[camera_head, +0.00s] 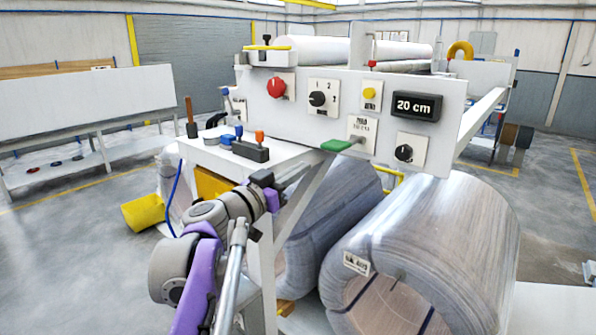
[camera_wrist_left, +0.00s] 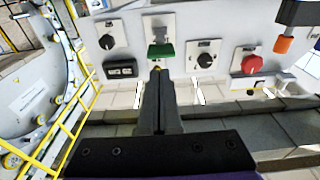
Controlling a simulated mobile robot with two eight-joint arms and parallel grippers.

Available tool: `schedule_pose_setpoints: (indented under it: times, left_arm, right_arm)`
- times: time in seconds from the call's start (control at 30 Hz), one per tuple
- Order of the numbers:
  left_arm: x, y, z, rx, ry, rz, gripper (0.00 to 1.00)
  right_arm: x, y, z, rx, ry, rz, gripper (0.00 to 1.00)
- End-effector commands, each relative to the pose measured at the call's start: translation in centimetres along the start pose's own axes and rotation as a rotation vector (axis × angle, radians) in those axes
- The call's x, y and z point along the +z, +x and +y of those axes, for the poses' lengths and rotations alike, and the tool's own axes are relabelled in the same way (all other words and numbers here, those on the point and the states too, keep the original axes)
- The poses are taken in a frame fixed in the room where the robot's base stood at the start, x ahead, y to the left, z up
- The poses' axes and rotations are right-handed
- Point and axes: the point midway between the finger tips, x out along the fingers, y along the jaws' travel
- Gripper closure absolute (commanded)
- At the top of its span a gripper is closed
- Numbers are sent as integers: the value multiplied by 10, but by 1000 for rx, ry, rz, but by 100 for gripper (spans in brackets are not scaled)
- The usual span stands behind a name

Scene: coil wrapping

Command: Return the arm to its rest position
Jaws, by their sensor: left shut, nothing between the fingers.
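My left arm (camera_head: 201,265), purple and grey, rises from the bottom of the head view beside the white machine. My left gripper (camera_head: 292,178) is dark and sits below the control panel (camera_head: 320,85), in front of the machine's frame. In the left wrist view the gripper (camera_wrist_left: 159,78) has its two black fingers together, with nothing between them. Their tips point toward the panel's green lever (camera_wrist_left: 160,50), which also shows in the head view (camera_head: 342,144). I cannot tell the exact gap between fingertips and lever. My right gripper is not in view.
Large wrapped coils (camera_head: 420,250) stand below and right of the panel. A small white shelf (camera_head: 235,154) with tools is above my left gripper. The panel has a red knob (camera_head: 277,88) and a "20 cm" display (camera_head: 413,106). Open floor lies at left.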

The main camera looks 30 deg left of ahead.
Motion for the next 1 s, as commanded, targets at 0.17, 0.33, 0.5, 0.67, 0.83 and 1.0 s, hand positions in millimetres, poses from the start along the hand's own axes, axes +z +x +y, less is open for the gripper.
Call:
schedule_pose_setpoints:
  times: [0.17, 0.33, 0.5, 0.67, 0.83, 1.0]
  left_arm:
    - [0, 0, 0, 0, 0, 0, 100]
    - [0, 0, 0, 0, 0, 0, 100]
    - [12, 0, 14, 29, -14, -32, 100]
    - [70, -8, 75, 147, -78, -203, 100]
    - [167, -47, 153, 250, -151, -516, 100]
    - [260, -110, 198, 220, -163, -829, 100]
  right_arm:
    - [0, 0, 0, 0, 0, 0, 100]
    - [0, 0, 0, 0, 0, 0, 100]
    - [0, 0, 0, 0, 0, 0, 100]
    - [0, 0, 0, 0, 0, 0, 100]
    - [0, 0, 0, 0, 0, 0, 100]
    - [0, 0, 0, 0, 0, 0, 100]
